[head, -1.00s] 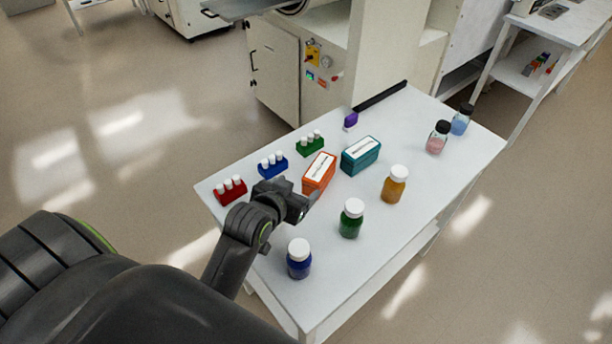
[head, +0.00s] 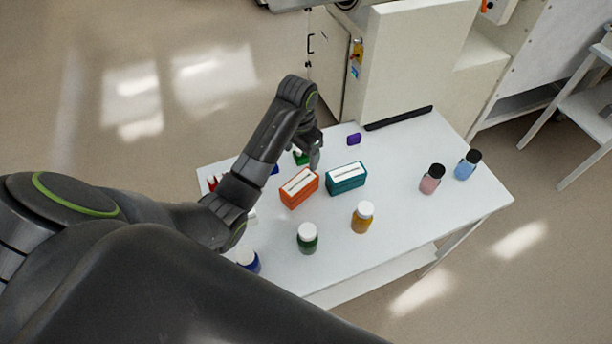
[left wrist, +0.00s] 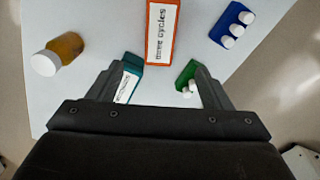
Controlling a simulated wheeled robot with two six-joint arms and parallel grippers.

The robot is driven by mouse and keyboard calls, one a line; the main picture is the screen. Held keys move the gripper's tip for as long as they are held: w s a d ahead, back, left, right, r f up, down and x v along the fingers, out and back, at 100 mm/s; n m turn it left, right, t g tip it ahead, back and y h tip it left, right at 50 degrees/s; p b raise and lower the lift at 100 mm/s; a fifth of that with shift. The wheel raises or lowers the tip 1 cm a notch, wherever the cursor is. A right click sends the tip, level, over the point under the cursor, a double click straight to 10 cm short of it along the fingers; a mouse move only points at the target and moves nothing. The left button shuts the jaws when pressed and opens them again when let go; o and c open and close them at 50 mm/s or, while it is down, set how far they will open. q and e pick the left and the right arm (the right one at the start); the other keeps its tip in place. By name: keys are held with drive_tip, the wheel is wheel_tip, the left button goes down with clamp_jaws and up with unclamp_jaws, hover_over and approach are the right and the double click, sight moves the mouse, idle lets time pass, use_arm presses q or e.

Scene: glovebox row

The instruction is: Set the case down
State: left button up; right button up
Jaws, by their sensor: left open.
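An orange case (head: 299,190) with a white label rests on the white table (head: 400,245). A teal case (head: 346,179) rests just right of it. The left wrist view also shows the orange case (left wrist: 160,35) and part of the teal case (left wrist: 130,75). My left gripper (head: 311,158) is over the back part of the table, behind the two cases. In the left wrist view its fingers (left wrist: 157,75) are spread, with nothing held between them. The left finger overlaps the teal case in that view; I cannot tell whether they touch. My right gripper is not in view.
A green rack (head: 301,157) of white-capped tubes is partly hidden by my left gripper. Blue (left wrist: 232,24) and red (head: 213,182) racks are nearby. Green (head: 307,240), amber (head: 362,218), pink (head: 431,180) and blue bottles stand around. A purple block (head: 354,139) sits near a black strip (head: 398,118).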

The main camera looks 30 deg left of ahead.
use_arm(q)
drive_tip(key=b, duration=0.6)
hover_over(299, 182)
wheel_tip(299, 182, down, 5)
drive_tip(key=shift+r, duration=0.1)
wheel_tip(299, 182, down, 5)
drive_tip(key=shift+f+p, duration=0.2)
drive_tip(key=shift+p, duration=0.55)
drive_tip(key=shift+f, duration=0.75)
wheel_tip(299, 182, down, 4)
drive_tip(key=shift+r+p, duration=0.1)
drive_tip(key=shift+p, duration=0.7)
drive_tip(key=shift+f, duration=0.5)
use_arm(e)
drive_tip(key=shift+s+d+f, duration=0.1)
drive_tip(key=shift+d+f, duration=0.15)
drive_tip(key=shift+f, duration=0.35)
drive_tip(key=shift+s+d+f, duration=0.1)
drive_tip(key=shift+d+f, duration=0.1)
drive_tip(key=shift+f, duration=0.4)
use_arm(q)
drive_tip(key=shift+c, duration=0.4)
